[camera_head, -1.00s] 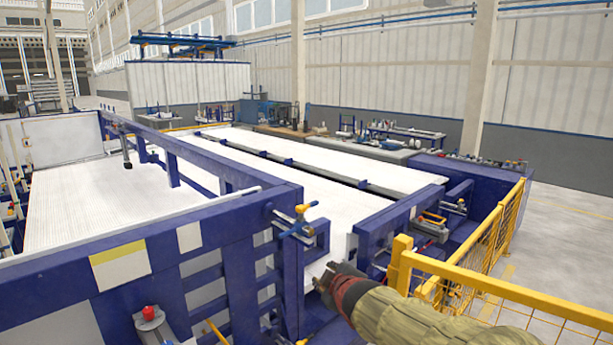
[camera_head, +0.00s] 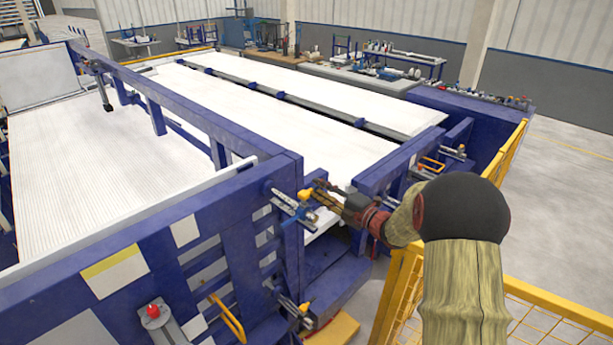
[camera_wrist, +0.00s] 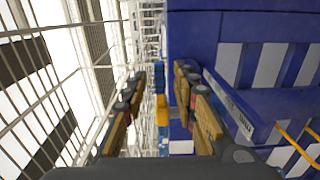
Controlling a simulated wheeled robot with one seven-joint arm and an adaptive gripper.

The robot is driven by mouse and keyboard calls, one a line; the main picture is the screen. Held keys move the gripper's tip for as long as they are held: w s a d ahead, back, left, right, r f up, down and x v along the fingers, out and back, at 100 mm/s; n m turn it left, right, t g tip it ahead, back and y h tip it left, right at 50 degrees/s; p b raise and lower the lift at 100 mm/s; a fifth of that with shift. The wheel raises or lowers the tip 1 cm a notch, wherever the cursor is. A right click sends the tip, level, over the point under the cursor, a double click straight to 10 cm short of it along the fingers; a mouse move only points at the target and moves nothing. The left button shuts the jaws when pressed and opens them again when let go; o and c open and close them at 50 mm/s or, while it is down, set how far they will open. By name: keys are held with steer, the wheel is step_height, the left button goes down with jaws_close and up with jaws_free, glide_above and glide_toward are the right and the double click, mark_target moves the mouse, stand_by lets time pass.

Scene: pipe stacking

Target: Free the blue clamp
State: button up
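The blue clamp (camera_head: 298,211), with a silver bar and a yellow end, sits on the top corner of the blue frame post in the head view. My gripper (camera_head: 318,193) is right beside its yellow end. In the wrist view my gripper (camera_wrist: 160,74) is open, with one finger on each side. The clamp's yellow and blue parts (camera_wrist: 162,108) show in the gap between the fingers. I see no finger closed on it. Whether a finger touches it I cannot tell.
A second clamp (camera_head: 303,314) is lower on the same post. Another clamp (camera_head: 455,152) is on the blue frame to the right. A yellow fence (camera_head: 395,290) stands close by my arm. White pipe stacks (camera_head: 270,125) fill the bays behind.

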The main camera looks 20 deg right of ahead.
steer(key=p+x, duration=0.1)
steer(key=x, duration=0.5)
steer(key=shift+w, duration=0.15)
steer(key=shift+a, duration=0.1)
steer(key=shift+c, duration=1.1)
jaws_close()
